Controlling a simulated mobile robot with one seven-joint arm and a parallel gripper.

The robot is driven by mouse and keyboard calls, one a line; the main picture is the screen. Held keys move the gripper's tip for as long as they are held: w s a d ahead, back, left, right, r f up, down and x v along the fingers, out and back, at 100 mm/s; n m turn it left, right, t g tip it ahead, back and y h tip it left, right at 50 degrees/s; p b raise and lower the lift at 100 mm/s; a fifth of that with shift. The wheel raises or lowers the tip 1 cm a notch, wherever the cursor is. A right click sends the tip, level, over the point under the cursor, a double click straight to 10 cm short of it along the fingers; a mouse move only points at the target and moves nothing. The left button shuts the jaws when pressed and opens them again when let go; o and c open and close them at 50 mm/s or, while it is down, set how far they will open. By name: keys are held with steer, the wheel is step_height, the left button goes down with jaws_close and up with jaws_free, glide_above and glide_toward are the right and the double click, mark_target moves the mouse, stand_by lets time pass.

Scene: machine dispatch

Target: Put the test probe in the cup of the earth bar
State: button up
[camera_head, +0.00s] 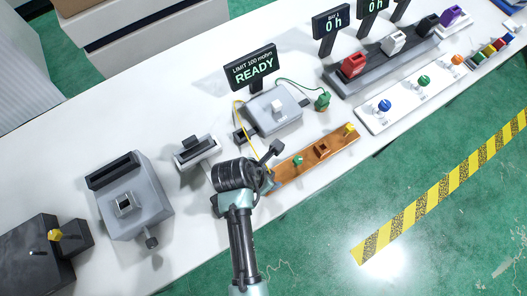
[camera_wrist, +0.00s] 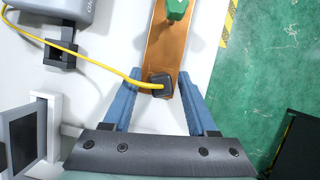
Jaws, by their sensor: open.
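The copper earth bar (camera_head: 335,143) lies on the white bench, with a green knob (camera_head: 297,161), a square brown cup (camera_head: 321,150) and a yellow knob (camera_head: 350,128) along it. A green piece (camera_head: 322,101) on a green lead stands right of the grey meter (camera_head: 280,115). In the wrist view a yellow lead ends at a dark block (camera_wrist: 161,88) on the bar's near end. I cannot tell for sure which of these two pieces is the test probe. My gripper (camera_wrist: 160,88) is open, its blue fingers on either side of the dark block, with no visible grip. The cup is outside the wrist view.
A READY display (camera_head: 251,68) stands behind the meter. A white strip with coloured knobs (camera_head: 403,105) lies to the right. Grey fixtures (camera_head: 134,195) stand to the left. The bench's front edge runs close to the bar, with green floor beyond.

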steer(key=v, duration=1.2)
steer(key=w+a+r+m+t+y, duration=0.2)
steer(key=w+r+m+t, duration=0.55)
steer(key=w+r, duration=0.7)
steer(key=w+d+r+m+t+y, duration=0.1)
steer(key=w+r+m+t, duration=0.15)
steer(key=r, duration=0.55)
steer(key=w+r+m+t, duration=0.2)
steer(key=r+m, duration=0.2)
steer(key=r, duration=0.4)
steer(key=s+d+r+m+t, duration=0.1)
steer(key=s+r+m+t, duration=0.3)
steer(key=r, duration=0.7)
steer(key=s+d+r+m+t, duration=0.2)
steer(key=s+r+m+t, duration=0.1)
steer(key=r, duration=0.8)
steer(key=s+d+r+m+t, duration=0.1)
steer(key=s+r+m+t, duration=0.3)
steer(key=r, duration=0.7)
steer(key=shift+s+d+m+t, duration=0.35)
steer(key=shift+m+t, duration=0.25)
steer(key=shift+m, duration=0.2)
steer(key=shift+f, duration=0.15)
